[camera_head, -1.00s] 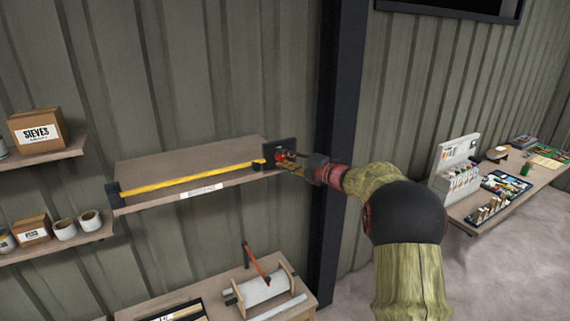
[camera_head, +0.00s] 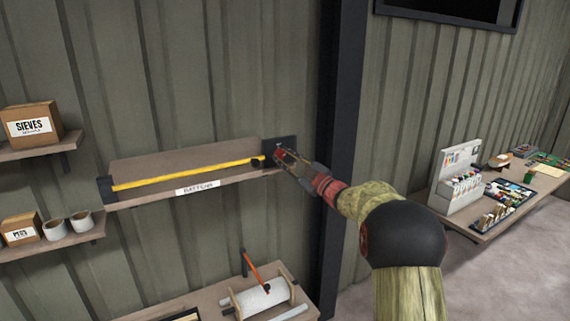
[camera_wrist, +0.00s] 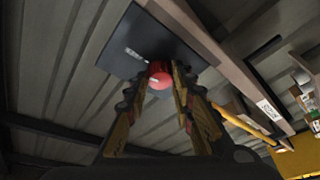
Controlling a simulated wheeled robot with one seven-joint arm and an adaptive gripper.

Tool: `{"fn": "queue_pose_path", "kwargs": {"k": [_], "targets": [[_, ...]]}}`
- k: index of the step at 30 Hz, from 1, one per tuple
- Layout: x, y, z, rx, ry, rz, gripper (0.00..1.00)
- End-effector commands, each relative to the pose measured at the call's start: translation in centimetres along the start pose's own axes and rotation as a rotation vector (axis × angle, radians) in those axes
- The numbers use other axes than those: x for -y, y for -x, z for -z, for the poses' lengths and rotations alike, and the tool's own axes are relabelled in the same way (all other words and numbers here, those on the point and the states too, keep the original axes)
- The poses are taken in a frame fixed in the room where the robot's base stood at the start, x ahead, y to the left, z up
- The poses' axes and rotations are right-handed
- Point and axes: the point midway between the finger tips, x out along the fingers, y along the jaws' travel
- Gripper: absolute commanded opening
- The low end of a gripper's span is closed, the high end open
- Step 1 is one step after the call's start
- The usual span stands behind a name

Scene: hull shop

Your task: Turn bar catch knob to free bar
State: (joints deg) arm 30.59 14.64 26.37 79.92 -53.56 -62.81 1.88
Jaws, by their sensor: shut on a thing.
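The yellow bar (camera_head: 190,174) runs along the front of the shelf labelled BATTENS, from a dark bracket at the left to a dark plate (camera_head: 270,150) at the right. In the wrist view the red catch knob (camera_wrist: 159,76) stands on the dark plate (camera_wrist: 150,42), between my fingertips. My gripper (camera_head: 284,156) is at the plate, and it also shows in the wrist view (camera_wrist: 163,75), shut on the knob. In the head view my fingers hide the knob. The yellow bar shows at the right of the wrist view (camera_wrist: 243,126).
The battens shelf (camera_head: 200,150) is behind the bar. A dark post (camera_head: 342,130) stands close right of my gripper. Below is a bench with a white roll (camera_head: 262,298). Shelves with a sieves box (camera_head: 32,126) are left, and a table with supplies (camera_head: 490,215) is right.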

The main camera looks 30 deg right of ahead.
Motion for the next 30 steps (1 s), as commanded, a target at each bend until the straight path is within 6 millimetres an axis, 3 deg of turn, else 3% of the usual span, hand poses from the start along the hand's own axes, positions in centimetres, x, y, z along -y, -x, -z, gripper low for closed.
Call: {"fn": "queue_pose_path", "kwargs": {"k": [10,26,27,30], "targets": [[0.45,0.08,-0.36,0.0,-0.131,-0.041,0.0],[0.39,0.07,-0.33,-0.001,-0.153,-0.049,0.0],[0.39,0.07,-0.33,-0.001,-0.153,-0.049,0.25],[0.36,0.06,-0.3,-0.001,-0.152,-0.049,0.31]]}}
